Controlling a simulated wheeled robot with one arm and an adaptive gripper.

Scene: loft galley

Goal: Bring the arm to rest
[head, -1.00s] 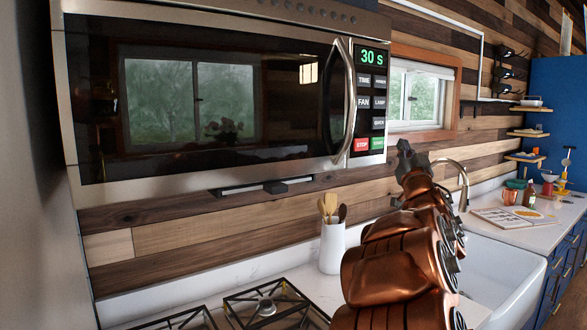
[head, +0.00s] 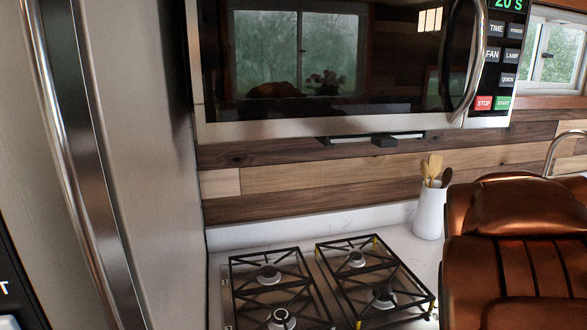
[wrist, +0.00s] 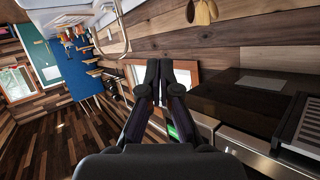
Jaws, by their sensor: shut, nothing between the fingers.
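My gripper (wrist: 167,68) shows in the wrist view with its two dark fingers together, shut and empty. It is out of sight in the head view, where only my copper-coloured arm (head: 515,250) fills the lower right, in front of the counter. In the wrist view the fingertips overlap the wood-framed window, and the dark microwave is to their right. I cannot tell how far the fingers are from them, but I see no contact.
The microwave (head: 340,128) hangs above the gas hob (head: 320,285), its display lit. A white utensil crock (head: 429,212) stands close beside my arm. A tall fridge-like unit (head: 110,150) borders the left. Open wooden floor (wrist: 55,130) shows in the wrist view.

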